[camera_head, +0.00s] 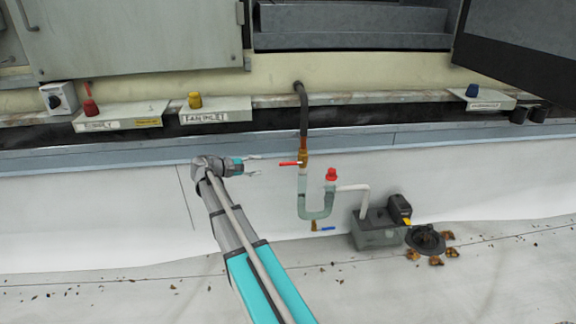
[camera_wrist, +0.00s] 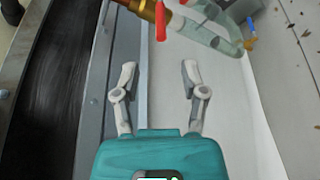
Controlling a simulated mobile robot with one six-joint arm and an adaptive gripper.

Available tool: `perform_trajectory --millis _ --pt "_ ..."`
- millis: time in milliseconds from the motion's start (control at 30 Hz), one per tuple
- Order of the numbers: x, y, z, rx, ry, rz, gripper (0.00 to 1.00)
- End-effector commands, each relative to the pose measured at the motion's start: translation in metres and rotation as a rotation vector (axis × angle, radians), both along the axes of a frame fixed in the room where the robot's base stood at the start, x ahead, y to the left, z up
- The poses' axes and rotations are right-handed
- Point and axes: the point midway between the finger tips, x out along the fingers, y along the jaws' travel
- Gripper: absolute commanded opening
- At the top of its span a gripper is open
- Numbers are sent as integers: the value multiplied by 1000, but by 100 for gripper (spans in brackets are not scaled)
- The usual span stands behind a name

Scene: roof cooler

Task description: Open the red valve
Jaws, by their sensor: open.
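The red valve handle (camera_head: 290,163) is a thin red lever on a brass fitting (camera_head: 303,160) at the top of a clear U-shaped trap (camera_head: 316,212). In the head view it points left, roughly level. My gripper (camera_head: 256,165) is open and empty, a short way left of the lever, with its fingers toward it. In the wrist view the red lever (camera_wrist: 161,20) shows at the top, ahead of and between the lines of my open fingers (camera_wrist: 158,72). It is not touched. A red cap (camera_head: 331,174) sits on the trap's right arm.
A blue lever (camera_head: 327,229) is at the trap's bottom. A grey pump box (camera_head: 378,230) and a drain (camera_head: 425,240) with leaves stand to the right. A ledge with labelled boxes (camera_head: 121,117) and a dark pipe (camera_head: 302,105) lie behind.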

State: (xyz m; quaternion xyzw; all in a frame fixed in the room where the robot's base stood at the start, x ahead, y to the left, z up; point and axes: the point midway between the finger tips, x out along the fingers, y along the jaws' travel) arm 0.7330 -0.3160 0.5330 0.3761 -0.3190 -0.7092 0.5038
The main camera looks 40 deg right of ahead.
Motion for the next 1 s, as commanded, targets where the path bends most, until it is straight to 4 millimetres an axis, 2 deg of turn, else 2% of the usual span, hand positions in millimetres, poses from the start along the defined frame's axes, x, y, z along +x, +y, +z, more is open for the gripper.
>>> perform_trajectory --millis 267,700,1000 --pt "-7 -30 -8 1 -1 -3 55" --pt "-21 -95 -23 0 1 -4 55" --pt "-27 -121 -28 0 -1 -2 55"
